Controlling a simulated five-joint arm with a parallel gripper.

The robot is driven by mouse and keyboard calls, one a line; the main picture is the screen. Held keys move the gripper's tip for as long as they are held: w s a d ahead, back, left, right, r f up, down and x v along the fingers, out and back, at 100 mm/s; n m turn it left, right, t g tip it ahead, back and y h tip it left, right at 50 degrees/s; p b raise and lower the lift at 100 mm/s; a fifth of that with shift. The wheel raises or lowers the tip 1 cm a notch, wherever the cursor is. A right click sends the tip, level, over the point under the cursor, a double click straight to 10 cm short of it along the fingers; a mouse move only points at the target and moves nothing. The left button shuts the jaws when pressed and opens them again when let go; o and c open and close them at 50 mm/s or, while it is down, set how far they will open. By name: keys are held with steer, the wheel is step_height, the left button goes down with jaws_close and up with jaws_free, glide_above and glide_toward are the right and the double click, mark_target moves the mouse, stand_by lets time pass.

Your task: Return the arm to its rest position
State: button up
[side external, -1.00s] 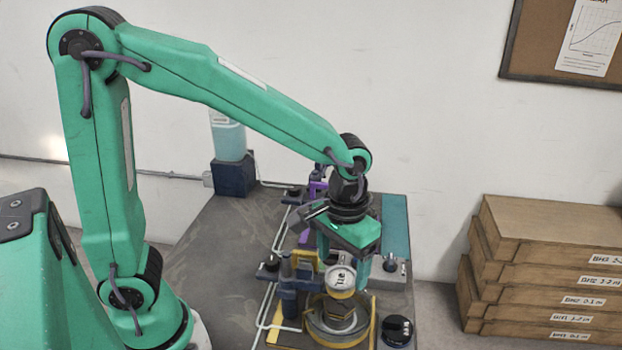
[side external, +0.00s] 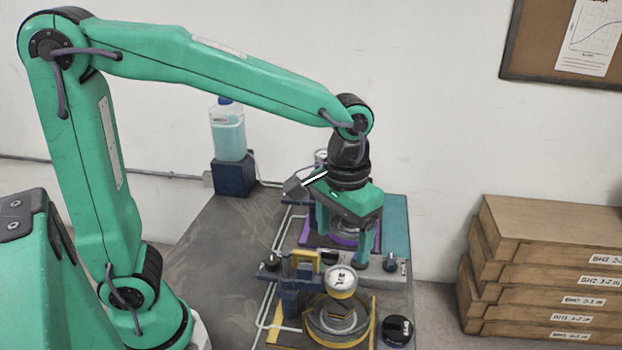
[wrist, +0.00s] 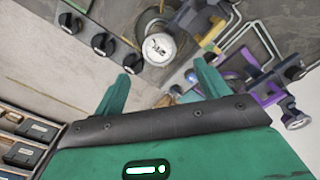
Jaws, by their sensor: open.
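My gripper (side external: 345,236) is open, pointing down over the back part of the bench, with its two green fingers apart. Nothing shows between the fingers. In the wrist view my gripper's fingers (wrist: 167,68) are spread wide and empty. The purple frame (side external: 306,236) is partly hidden behind the gripper; purple parts also show at the right of the wrist view (wrist: 272,97). The nearer frame with a yellow handle (side external: 306,256) and a round white-faced gauge (side external: 341,280) stands in front of the gripper, apart from it.
Black knobs line the bench's right side, one at the front (side external: 397,330). A bottle of pale blue liquid (side external: 228,140) stands on a dark block at the back left. Stacked wooden boxes (side external: 540,265) stand at right. The bench's left part (side external: 215,250) is clear.

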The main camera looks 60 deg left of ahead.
steer(key=s+a+r+t, duration=0.1)
steer(key=s+a+t, duration=0.1)
steer(key=s+a, duration=0.2)
steer(key=s+a+r+m+t, duration=0.1)
steer(key=s+a+r+t, duration=0.1)
steer(key=s+a, duration=0.3)
steer(key=shift+s+a+r+t, duration=0.15)
steer(key=shift+a+r+t, duration=0.15)
steer(key=shift+a+t, duration=0.85)
steer(key=o, duration=0.6)
steer(key=shift+a+g, duration=0.25)
steer(key=shift+g, duration=0.1)
steer(key=shift+c, duration=0.2)
steer(key=w+d+r+n+g, duration=0.5)
steer(key=w+d+n, duration=0.3)
steer(key=d, duration=0.4)
steer(key=shift+w+r+n+g, duration=0.3)
steer(key=shift+w+r+n, duration=0.1)
steer(key=shift+w+r, duration=0.2)
steer(key=shift+d+f, duration=0.1)
steer(key=shift+f, duration=0.05)
